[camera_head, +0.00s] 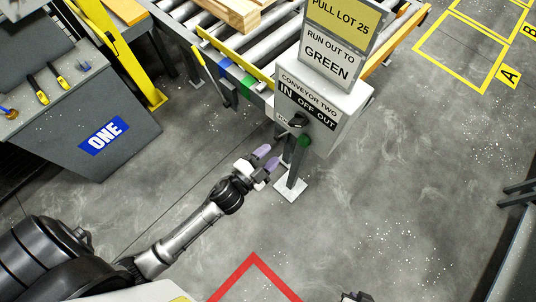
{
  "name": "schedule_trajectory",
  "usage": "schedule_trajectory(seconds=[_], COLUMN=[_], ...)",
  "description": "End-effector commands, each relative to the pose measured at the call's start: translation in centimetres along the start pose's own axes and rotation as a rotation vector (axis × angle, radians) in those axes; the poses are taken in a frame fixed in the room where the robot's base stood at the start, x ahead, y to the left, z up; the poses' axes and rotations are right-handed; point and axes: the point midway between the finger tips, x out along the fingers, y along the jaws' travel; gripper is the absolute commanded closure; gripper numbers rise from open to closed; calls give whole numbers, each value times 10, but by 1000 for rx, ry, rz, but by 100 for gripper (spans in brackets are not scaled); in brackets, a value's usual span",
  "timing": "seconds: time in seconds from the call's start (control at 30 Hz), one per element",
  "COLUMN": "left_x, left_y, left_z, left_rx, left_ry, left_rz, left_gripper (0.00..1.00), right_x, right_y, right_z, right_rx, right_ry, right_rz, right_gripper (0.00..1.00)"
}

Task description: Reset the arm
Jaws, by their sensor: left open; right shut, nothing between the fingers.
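My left arm comes in from the lower left. My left gripper (266,159) is open, its two pale purple fingertips apart with nothing between them. It is just to the lower left of the conveyor control box (338,115) and its black selector knob (298,120), and looks apart from them, though the depth is hard to judge. The box is labelled "CONVEYOR TWO, IN, OFF, OUT" and has a green round part below. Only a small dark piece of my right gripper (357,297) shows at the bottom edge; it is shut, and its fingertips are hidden.
A sign reading "PULL LOT 25, RUN OUT TO GREEN" (330,50) stands on the box. Behind is a roller conveyor (275,42) with a wooden piece (228,12). A grey console marked "ONE" (103,135) stands left. The floor at right is open, with yellow-marked bays (462,55).

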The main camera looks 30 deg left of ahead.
Motion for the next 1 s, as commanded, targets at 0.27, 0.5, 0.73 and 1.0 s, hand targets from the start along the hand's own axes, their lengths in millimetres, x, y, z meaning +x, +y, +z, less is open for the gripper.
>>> schedule_trajectory(seconds=[0.27, 0.5, 0.73, 1.0], left_x=[0, 0, -3, -41], left_y=[0, 0, 4, 4], left_z=[0, 0, 35, 77], left_rx=[0, -4, -47, -295], left_ry=[0, -1, -216, -714], left_rz=[0, 0, 18, 94], left_gripper=[57, 57, 57, 57], right_x=[0, 0, 0, 0], right_y=[0, -2, -3, -3], right_z=[0, 0, -1, -1], right_rx=[1, 6, 10, 9], right_ry=[0, 1, 1, 1], right_rz=[-1, -4, -7, -7], right_gripper=[100, 100, 100, 100])
